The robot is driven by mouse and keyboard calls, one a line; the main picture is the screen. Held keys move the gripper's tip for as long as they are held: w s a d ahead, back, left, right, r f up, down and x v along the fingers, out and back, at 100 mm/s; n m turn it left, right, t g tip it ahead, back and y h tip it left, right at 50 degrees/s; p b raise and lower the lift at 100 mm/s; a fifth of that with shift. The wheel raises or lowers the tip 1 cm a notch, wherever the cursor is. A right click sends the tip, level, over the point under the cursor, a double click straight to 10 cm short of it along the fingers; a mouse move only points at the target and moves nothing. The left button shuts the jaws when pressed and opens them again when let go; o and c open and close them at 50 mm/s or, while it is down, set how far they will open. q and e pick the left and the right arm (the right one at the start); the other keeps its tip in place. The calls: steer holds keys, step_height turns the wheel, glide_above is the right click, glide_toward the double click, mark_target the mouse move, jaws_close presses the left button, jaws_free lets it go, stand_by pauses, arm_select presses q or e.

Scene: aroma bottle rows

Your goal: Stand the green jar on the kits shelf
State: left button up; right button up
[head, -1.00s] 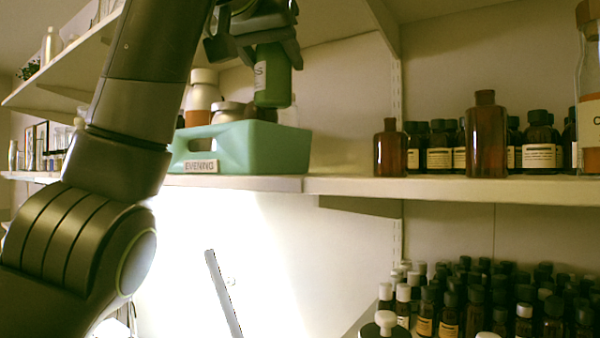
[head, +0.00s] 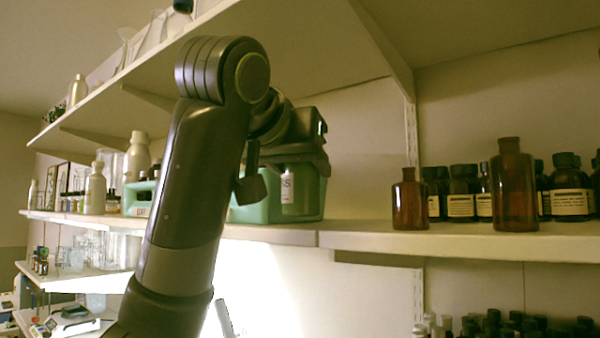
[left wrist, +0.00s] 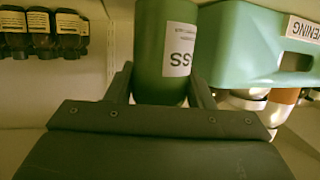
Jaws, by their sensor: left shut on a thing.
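The green jar (head: 309,193), with a white label, is upright between the fingers of my left gripper (head: 290,165). Its base is low over the shelf board (head: 360,236); I cannot tell whether it touches. In the left wrist view the green jar (left wrist: 160,40) sits between the two fingers of my left gripper (left wrist: 160,88), which is shut on it. The pale green crate (head: 248,209) is close beside the jar, partly hidden by my arm. It also shows in the left wrist view (left wrist: 235,45), with an "EVENING" tag. No kits label is readable. My right gripper is not in view.
Two amber bottles (head: 410,203) (head: 514,190) stand right of the jar, with several dark-capped bottles (head: 462,190) behind. Bare board lies between the jar and the nearer amber bottle. An upper shelf (head: 310,40) hangs above my gripper.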

arm_select(q)
steer(key=shift+f, duration=0.55)
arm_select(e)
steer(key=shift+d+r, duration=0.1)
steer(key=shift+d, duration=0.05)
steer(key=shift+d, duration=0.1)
arm_select(q)
steer(key=shift+f, duration=0.2)
steer(key=o, duration=0.9)
steer(key=shift+c, duration=0.2)
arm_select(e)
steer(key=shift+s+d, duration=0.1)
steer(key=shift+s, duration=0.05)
arm_select(q)
steer(key=shift+r, duration=0.15)
steer(key=b+v, duration=1.2)
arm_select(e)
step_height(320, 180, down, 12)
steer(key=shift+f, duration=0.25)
